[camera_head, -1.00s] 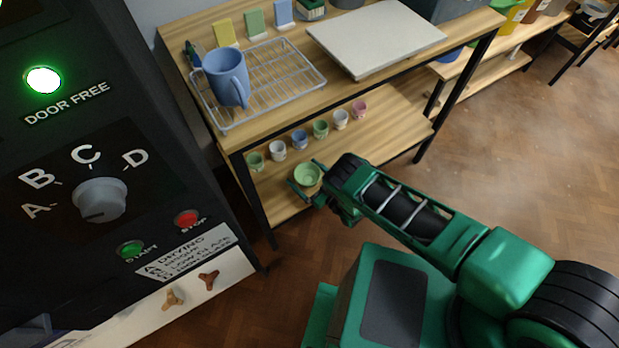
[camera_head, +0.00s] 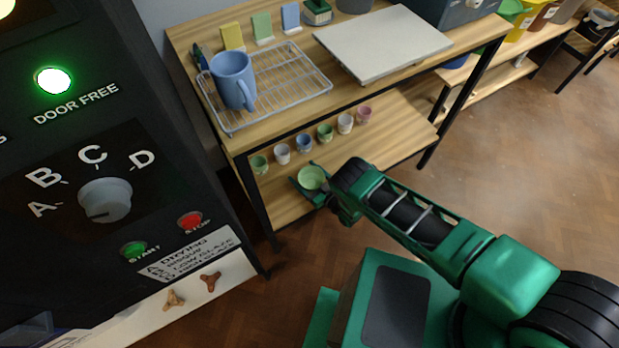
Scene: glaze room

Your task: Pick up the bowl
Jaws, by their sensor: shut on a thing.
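The bowl (camera_head: 311,177) is small and light green. It is at the front of the lower shelf (camera_head: 384,140), between the fingers of my gripper (camera_head: 312,183). My gripper is dark green and reaches in from the right. It is shut on the bowl. The near finger and wrist hide part of the bowl's side. I cannot tell whether the bowl's base touches the shelf.
Several small cups (camera_head: 304,143) stand in a row behind the bowl. Above, the table top holds a wire rack (camera_head: 290,84) with a blue mug (camera_head: 232,79) and a pale board (camera_head: 383,42). A dark control panel (camera_head: 105,200) stands at left. Wooden floor (camera_head: 500,180) lies open at right.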

